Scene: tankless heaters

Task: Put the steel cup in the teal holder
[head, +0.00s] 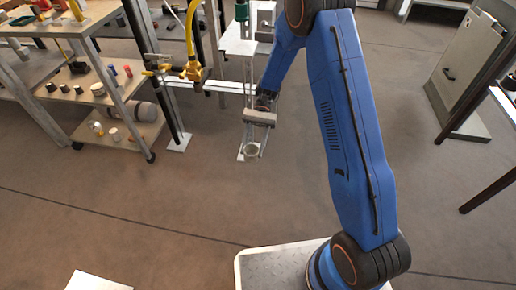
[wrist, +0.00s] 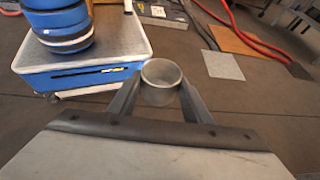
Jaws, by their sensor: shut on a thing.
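The steel cup (wrist: 161,97) is a small grey open-topped cylinder, held between the two finger ends of my gripper (wrist: 160,84) in the wrist view. In the head view my gripper (head: 252,150) points down in front of the light stand, with the cup (head: 250,151) small at its tips and above the floor.
A yellow pipe with a valve (head: 193,70) stands left of my gripper, near dark upright posts. A shelf cart (head: 100,105) with several small parts is at the left. A grey panel (head: 465,75) stands at the right. The floor in front is mostly clear.

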